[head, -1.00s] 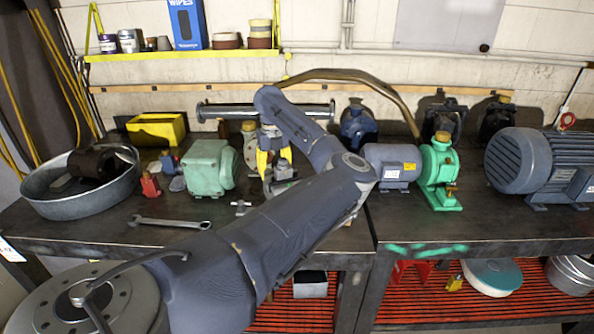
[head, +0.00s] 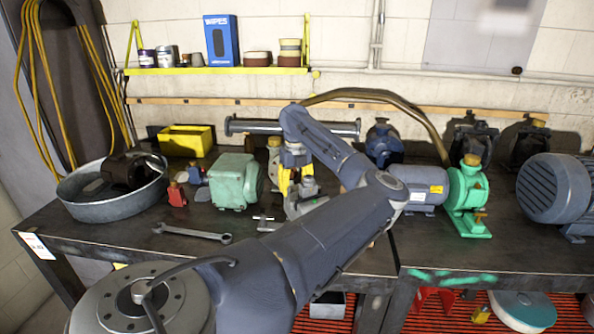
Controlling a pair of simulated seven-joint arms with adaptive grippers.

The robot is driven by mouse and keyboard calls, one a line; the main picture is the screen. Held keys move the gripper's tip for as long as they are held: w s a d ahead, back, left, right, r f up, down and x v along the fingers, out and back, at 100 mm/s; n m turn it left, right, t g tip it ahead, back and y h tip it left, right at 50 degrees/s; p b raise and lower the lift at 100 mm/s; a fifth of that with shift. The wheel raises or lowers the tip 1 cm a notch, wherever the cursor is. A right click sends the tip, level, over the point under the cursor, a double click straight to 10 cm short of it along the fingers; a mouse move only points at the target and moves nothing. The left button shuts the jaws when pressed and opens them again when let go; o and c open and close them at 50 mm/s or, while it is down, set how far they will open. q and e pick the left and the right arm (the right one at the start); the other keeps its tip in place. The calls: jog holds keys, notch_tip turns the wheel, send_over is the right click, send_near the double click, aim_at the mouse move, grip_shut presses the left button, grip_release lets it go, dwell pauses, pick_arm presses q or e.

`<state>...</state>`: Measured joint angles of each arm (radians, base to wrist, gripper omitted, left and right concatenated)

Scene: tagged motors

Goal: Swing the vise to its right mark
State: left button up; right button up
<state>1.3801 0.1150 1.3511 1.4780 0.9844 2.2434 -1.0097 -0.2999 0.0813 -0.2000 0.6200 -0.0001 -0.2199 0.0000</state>
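My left arm reaches in from the lower left, and its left gripper (head: 298,190) points down over the left bench. The gripper has yellow-and-grey fingers and is beside the green motor housing (head: 235,181). The arm covers part of the fingertips, so I cannot tell whether they are open or touch anything. A small grey metal T-shaped piece (head: 265,224) lies just left of the fingers; it may be part of the vise. The vise body and its right mark cannot be made out and may be hidden behind my arm. My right gripper is not in view.
A round metal pan (head: 112,209) and a wrench (head: 192,232) are on the left. A blue-grey motor with a green pump (head: 467,200) stands right of my arm, and a large grey motor (head: 555,188) farther right. A hose (head: 380,95) arches behind. The bench front is mostly clear.

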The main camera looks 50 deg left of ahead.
pick_arm(q)
jog(key=o, duration=1.6)
jog(key=shift+s, duration=0.1)
jog(key=shift+r, duration=0.1)
jog(key=shift+r, duration=0.3)
notch_tip(320, 180, up, 11)
jog(key=shift+r, duration=0.1)
